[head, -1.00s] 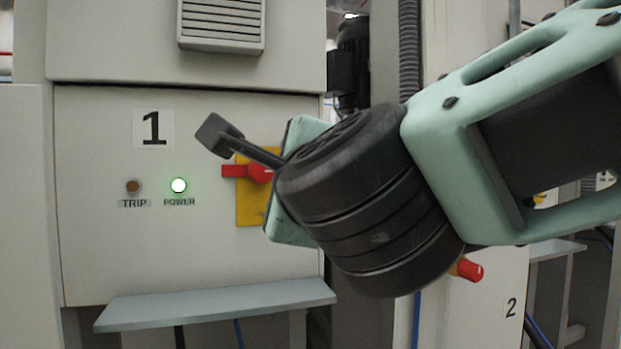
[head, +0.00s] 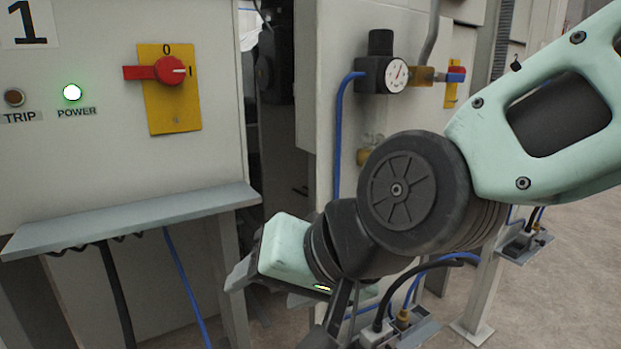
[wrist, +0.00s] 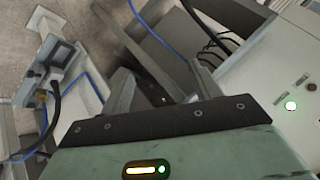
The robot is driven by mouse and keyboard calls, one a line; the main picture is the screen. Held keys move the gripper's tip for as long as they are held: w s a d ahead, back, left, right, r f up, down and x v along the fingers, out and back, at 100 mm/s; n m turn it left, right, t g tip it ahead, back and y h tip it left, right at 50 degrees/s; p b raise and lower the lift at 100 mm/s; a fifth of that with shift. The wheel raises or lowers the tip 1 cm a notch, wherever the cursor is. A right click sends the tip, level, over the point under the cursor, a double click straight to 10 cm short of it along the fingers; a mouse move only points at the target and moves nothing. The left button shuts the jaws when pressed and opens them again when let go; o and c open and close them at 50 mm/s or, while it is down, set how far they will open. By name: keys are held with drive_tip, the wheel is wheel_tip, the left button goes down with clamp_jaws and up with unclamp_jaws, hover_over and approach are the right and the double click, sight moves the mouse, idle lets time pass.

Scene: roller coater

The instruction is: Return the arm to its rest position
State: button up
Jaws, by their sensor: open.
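My gripper (head: 286,300) hangs low in the head view, tilted downward, with its jaws apart and nothing between them. It is below and to the right of the red rotary switch (head: 168,71), clear of it. The switch sits on a yellow plate (head: 172,112), its handle lying level and its white mark toward I. My arm comes in from the right and bends down at the wrist. In the wrist view my gripper (wrist: 160,86) shows its fingers apart over floor and cables.
Cabinet 1 (head: 90,160) has a lit green POWER lamp (head: 72,92) and a dark TRIP lamp (head: 14,97). A grey ledge (head: 130,218) juts out left of my gripper. A pressure gauge (head: 396,75) and blue hose are behind my arm. Open floor (head: 570,270) lies right.

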drive_tip(key=s+d+f+n+g+h, duration=0.25)
drive_tip(key=s+d+f, duration=0.2)
drive_tip(key=d, duration=0.45)
drive_tip(key=s+d+f+n+g+h, duration=0.2)
drive_tip(key=s+d+f+n+h, duration=0.3)
drive_tip(key=d, duration=0.4)
wheel_tip(320, 180, up, 17)
drive_tip(key=m+p, duration=0.1)
drive_tip(key=p, duration=1.7)
drive_tip(key=shift+w+d+y, duration=0.2)
drive_tip(key=shift+d+y, duration=0.05)
drive_tip(key=shift+y, duration=0.1)
drive_tip(key=shift+g, duration=0.25)
